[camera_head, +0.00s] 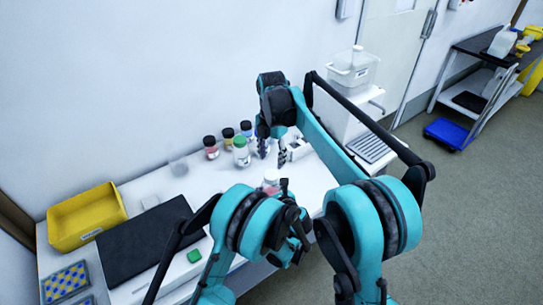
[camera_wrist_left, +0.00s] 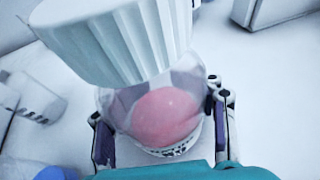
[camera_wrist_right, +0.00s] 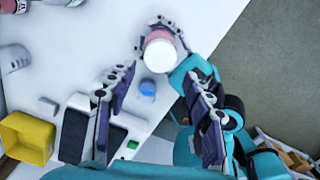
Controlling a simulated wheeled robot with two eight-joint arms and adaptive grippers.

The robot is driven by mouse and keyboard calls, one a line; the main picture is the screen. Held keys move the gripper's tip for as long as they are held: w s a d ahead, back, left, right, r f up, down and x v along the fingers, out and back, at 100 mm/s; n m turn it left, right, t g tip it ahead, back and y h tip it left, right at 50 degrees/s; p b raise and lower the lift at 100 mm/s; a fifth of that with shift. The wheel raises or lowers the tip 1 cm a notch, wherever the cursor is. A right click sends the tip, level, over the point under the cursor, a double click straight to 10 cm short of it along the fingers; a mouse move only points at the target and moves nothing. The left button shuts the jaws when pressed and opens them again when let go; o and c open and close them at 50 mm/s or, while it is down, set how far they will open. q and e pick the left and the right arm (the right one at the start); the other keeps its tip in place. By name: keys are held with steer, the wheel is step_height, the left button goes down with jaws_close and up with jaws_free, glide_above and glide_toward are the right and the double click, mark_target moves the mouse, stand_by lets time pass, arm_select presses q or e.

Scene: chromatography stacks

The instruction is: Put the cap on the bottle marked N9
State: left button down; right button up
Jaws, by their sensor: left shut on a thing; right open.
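A clear bottle with pink contents (camera_wrist_left: 168,118) stands between the fingers of my left gripper (camera_wrist_left: 160,130), which is shut on it. Dark print shows low on it, too small to read. A white ribbed cap (camera_wrist_left: 112,38) is over its mouth; I cannot tell how firmly it sits. From above, the white cap top (camera_wrist_right: 159,55) covers the bottle in the right wrist view. The bottle also shows in the head view (camera_head: 270,180). My right gripper (camera_head: 272,150) is open and empty, above and behind the bottle; its spread fingers show in the right wrist view (camera_wrist_right: 155,85).
Several capped bottles stand behind, including a green-capped one (camera_head: 241,152) and a dark-capped one (camera_head: 211,147). A blue round item (camera_wrist_right: 147,88) lies near the held bottle. A yellow bin (camera_head: 85,215), a black mat (camera_head: 140,245) and a small green item (camera_head: 194,256) are at left.

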mark_target(271, 175)
steer(key=shift+n, duration=0.7)
steer(key=shift+f, duration=4)
steer(key=c, duration=0.9)
steer(key=o, duration=1.2)
steer(key=shift+r, duration=0.1)
